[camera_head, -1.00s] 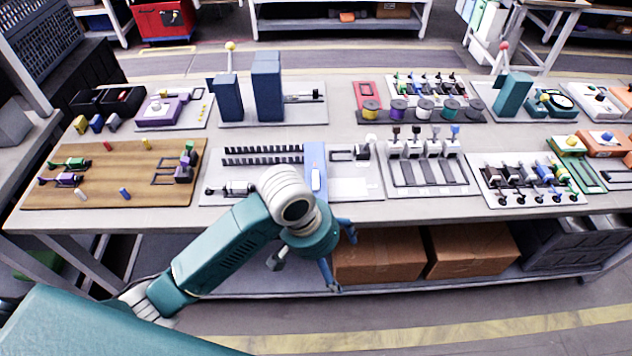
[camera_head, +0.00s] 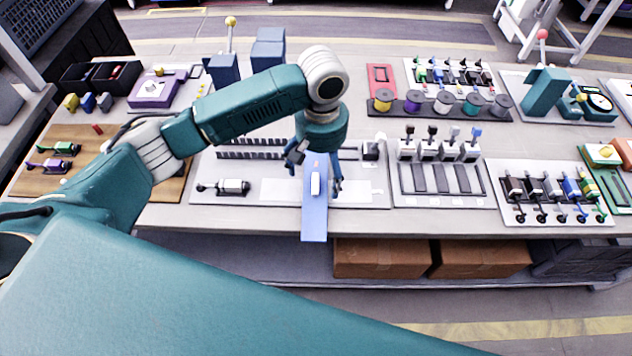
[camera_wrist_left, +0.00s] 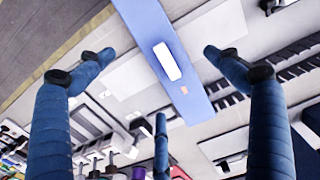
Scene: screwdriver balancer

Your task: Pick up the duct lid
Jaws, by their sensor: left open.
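The duct lid (camera_head: 314,222) is a long flat blue strip with a white handle (camera_head: 315,184) on top. It lies crosswise over the grey board, its near end reaching the table's front edge in the head view. In the left wrist view the lid (camera_wrist_left: 143,22) runs diagonally, with the white handle (camera_wrist_left: 167,62) between the fingers. My left gripper (camera_head: 315,179) points down above the lid, its blue fingers spread to either side of the handle. In the left wrist view the gripper (camera_wrist_left: 158,54) is open and its fingertips appear apart from the handle. My right gripper does not show.
The lid's grey board (camera_head: 358,197) also carries black slotted duct rows (camera_head: 250,155) and a small black-and-white screwdriver (camera_head: 225,187). A board with several upright tools (camera_head: 440,150) stands to the right. Tall dark blue blocks (camera_head: 268,50) stand behind my arm.

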